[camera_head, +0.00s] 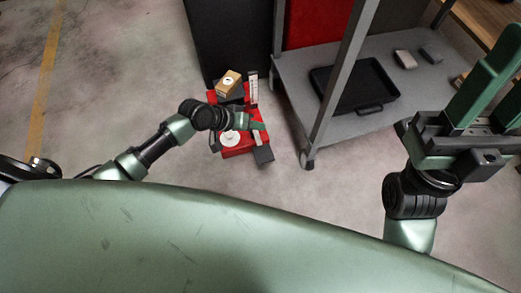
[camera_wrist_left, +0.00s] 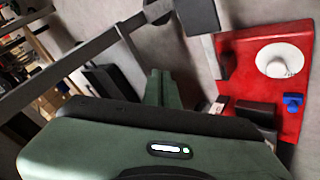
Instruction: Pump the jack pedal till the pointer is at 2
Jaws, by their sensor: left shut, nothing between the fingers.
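The red jack (camera_head: 238,150) stands on the floor near the middle of the head view. A small cardboard box (camera_head: 229,83) sits on its top. A white upright scale (camera_head: 253,88) is at its back right; its pointer is too small to read. The dark pedal (camera_head: 264,155) sticks out at the jack's front right; it also shows at the top of the left wrist view (camera_wrist_left: 198,14). My left gripper (camera_head: 262,125) is shut and empty, over the jack's right side, just behind the pedal. Contact cannot be told. My right gripper (camera_head: 500,85) is at the right edge, fingers apart, empty.
A grey wheeled cart (camera_head: 290,85) stands right of the jack, with a black tray (camera_head: 355,88) on its shelf and a caster (camera_head: 307,160) near the pedal. A dark cabinet (camera_head: 228,35) stands behind the jack. The floor to the left is clear.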

